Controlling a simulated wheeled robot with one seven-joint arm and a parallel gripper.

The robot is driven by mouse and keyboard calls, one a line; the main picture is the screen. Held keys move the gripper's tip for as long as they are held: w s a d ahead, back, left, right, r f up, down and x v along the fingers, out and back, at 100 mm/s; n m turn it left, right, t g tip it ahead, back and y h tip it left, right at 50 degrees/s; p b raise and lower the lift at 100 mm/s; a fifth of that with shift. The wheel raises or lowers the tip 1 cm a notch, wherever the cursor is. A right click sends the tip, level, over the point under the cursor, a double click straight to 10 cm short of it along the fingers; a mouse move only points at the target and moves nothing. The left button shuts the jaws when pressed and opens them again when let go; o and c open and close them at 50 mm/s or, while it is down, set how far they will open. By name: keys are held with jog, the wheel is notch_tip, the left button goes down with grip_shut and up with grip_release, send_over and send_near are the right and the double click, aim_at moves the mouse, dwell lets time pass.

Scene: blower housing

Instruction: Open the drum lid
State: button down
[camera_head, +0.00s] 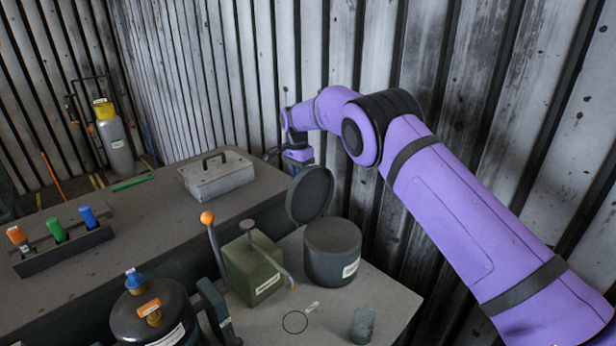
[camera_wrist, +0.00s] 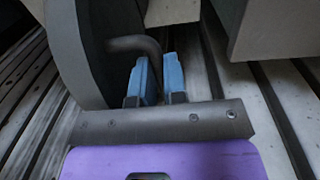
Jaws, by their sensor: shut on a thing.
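The dark grey drum (camera_head: 332,262) stands on the front right table, with a white label low on its side. Its round lid (camera_head: 310,195) is tilted up, nearly upright, at the drum's left rear edge, and the drum's top looks dark. In the wrist view the lid (camera_wrist: 97,50) is a dark disc at the left, with a bent grey handle (camera_wrist: 128,44) reaching from it to my blue fingertips. My gripper (camera_wrist: 160,80) is shut on this handle. In the head view my purple hand is behind the lid, which hides the fingertips.
A green box (camera_head: 253,268) and an orange-knobbed lever (camera_head: 208,219) stand left of the drum. A glass (camera_head: 362,325) is in front. A grey toolbox (camera_head: 217,175) sits on the left bench. The corrugated wall is close behind my arm.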

jog(key=shift+w+a+f, duration=0.9)
jog(key=shift+a, duration=0.2)
jog(key=c, duration=1.2)
grip_release()
jog(key=shift+o, duration=0.2)
jog(key=shift+r, duration=0.1)
jog(key=shift+w, duration=0.1)
notch_tip(320, 180, up, 11)
jog(key=shift+w+a, duration=0.2)
jog(key=shift+a, duration=0.1)
jog(key=shift+s, duration=0.1)
